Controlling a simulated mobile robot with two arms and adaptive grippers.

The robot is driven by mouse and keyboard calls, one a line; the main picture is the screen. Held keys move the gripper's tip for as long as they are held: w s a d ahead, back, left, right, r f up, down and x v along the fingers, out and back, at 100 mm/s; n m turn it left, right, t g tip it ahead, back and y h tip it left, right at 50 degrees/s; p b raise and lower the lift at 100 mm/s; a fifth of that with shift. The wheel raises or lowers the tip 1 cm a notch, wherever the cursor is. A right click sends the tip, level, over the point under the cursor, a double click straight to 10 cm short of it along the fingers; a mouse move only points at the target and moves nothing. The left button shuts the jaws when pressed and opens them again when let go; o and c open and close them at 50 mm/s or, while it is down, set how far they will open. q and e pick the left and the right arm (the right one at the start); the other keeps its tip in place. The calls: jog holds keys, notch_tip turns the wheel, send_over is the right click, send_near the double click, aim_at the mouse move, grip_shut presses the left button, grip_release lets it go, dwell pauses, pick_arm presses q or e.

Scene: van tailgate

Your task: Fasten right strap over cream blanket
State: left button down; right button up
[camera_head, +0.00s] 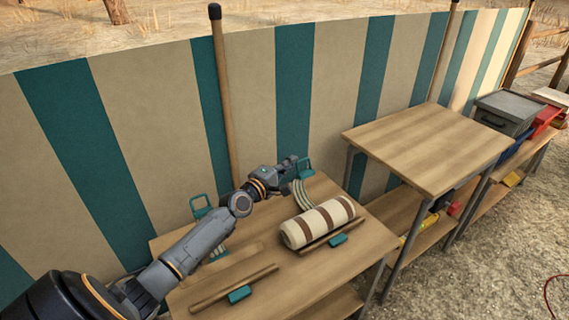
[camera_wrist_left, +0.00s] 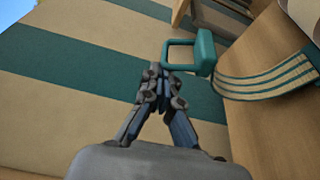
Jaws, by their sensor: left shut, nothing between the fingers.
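The cream blanket (camera_head: 318,222) is a roll with brown bands, lying on the wooden table. The right strap (camera_head: 301,194) is striped teal and cream and lies on the table behind the roll. It also shows in the left wrist view (camera_wrist_left: 268,82). Its teal buckle loop (camera_head: 305,168) stands up at the table's back edge and shows in the left wrist view (camera_wrist_left: 203,52). My left gripper (camera_head: 290,160) is shut and empty, its fingertips close to the loop; contact is unclear. A teal catch (camera_head: 338,240) sits in front of the roll. My right gripper is out of view.
Another strap with a teal loop (camera_head: 200,205) is at the table's back left. Wooden bars (camera_head: 232,289) and a second teal catch (camera_head: 239,294) lie at front left. A striped canvas wall (camera_head: 170,110) stands close behind. A higher table (camera_head: 430,150) is to the right.

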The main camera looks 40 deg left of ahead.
pick_arm(q)
jog(key=s+d+m+t+h, duration=0.1)
jog(key=s+d+m, duration=0.1)
jog(key=d+m, duration=0.2)
jog(key=s+d+f+m+t+b, duration=0.1)
jog(key=s+d+m, duration=0.1)
jog(key=d+m, duration=0.2)
jog(key=s+d+m+t+h, duration=0.1)
jog(key=s+d+m, duration=0.1)
jog(key=d+m, duration=0.2)
jog(key=shift+d+f+h+b, duration=0.15)
jog(key=shift+d+h+b, duration=0.2)
jog(key=shift+d, duration=1.1)
jog(key=shift+s+d+f+m+h+b, duration=0.3)
jog(key=shift+d+f+m, duration=0.25)
jog(key=shift+m, duration=0.25)
jog(key=shift+s+d+f+m+h+b, duration=0.3)
jog(key=shift+d+f+m, duration=0.2)
jog(key=shift+d+m, duration=0.25)
jog(key=shift+s+d+f+m+h+b, duration=0.3)
jog(key=shift+d+f+m, duration=0.25)
jog(key=shift+m, duration=0.3)
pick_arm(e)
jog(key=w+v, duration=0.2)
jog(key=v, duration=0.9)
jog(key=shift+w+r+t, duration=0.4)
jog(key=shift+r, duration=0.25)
